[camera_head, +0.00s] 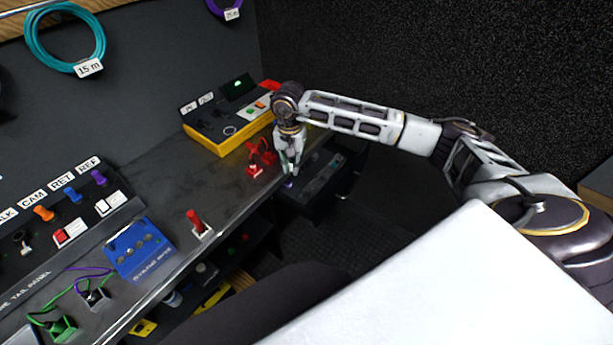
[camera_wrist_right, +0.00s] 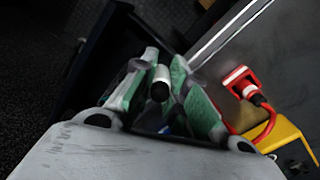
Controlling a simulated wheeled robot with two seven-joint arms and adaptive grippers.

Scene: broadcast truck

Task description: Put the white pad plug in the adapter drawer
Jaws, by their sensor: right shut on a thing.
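My right gripper (camera_head: 290,170) points down just past the counter's front edge, over the near end of an open dark drawer (camera_head: 325,186). In the right wrist view its green-padded fingers (camera_wrist_right: 160,82) are shut on a small cylinder with a white body and a black end, the white pad plug (camera_wrist_right: 161,75). The plug is hardly visible in the head view. The dark drawer wall (camera_wrist_right: 97,42) shows beyond the fingers in the wrist view; its contents are hard to make out. My left gripper is not in view.
A red connector with a cable (camera_head: 257,160) lies on the counter (camera_head: 160,185) close to the gripper. A yellow-sided box (camera_head: 212,140) stands behind it. A red plug on a white base (camera_head: 197,222) and a blue box (camera_head: 138,250) are further left.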

